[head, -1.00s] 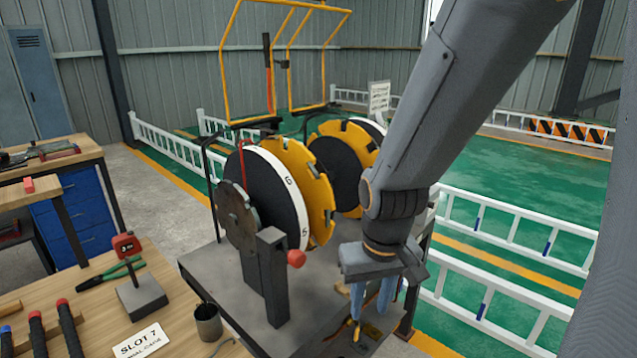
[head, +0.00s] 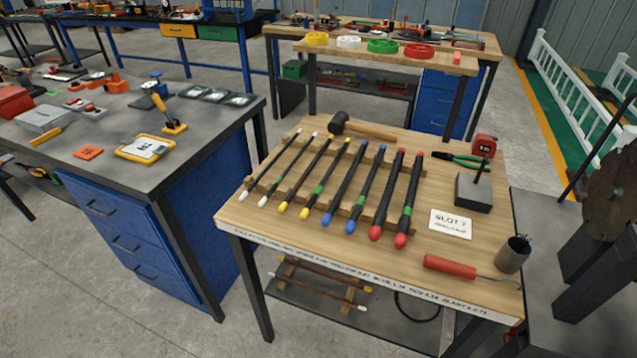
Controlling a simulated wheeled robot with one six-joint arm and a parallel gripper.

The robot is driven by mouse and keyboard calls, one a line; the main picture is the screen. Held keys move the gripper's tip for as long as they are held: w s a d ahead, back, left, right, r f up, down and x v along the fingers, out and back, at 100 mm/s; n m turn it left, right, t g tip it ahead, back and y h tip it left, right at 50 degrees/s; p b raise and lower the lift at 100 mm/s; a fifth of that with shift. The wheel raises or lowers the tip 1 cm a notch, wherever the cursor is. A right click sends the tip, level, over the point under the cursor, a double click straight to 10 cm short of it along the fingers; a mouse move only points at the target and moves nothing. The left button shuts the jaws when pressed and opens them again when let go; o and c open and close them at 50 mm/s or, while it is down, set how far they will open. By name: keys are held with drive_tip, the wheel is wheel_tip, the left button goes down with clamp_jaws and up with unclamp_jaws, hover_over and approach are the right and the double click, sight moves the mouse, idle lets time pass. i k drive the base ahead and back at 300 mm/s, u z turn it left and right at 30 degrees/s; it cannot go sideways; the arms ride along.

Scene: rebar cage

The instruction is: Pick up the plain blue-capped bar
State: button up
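The plain blue-capped bar (head: 345,184) lies on the wooden table among a row of dark bars. It has blue ends and no coloured band that I can see. Just right of it is another blue-capped bar (head: 367,186) with a green band near its front end. Yellow-capped bars (head: 325,178) lie to the left and red-capped bars (head: 388,192) to the right. The bars rest across wooden strips (head: 268,186). My gripper is out of view now.
A white "SLOT 7" card (head: 451,223), a red-handled hook tool (head: 452,267), a dark cup (head: 513,254) and a block (head: 473,191) stand right of the bars. A mallet (head: 340,122) lies behind. A grey bench (head: 200,130) is left.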

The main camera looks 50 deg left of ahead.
sight(328, 218)
drive_tip(key=u, duration=1.9)
drive_tip(key=k, duration=0.65)
drive_tip(key=u, duration=0.6)
drive_tip(key=i, duration=0.6)
drive_tip(key=u, duration=0.75)
drive_tip(key=i, duration=0.6)
drive_tip(key=z, duration=0.55)
drive_tip(key=i, duration=0.8)
drive_tip(key=z, duration=0.75)
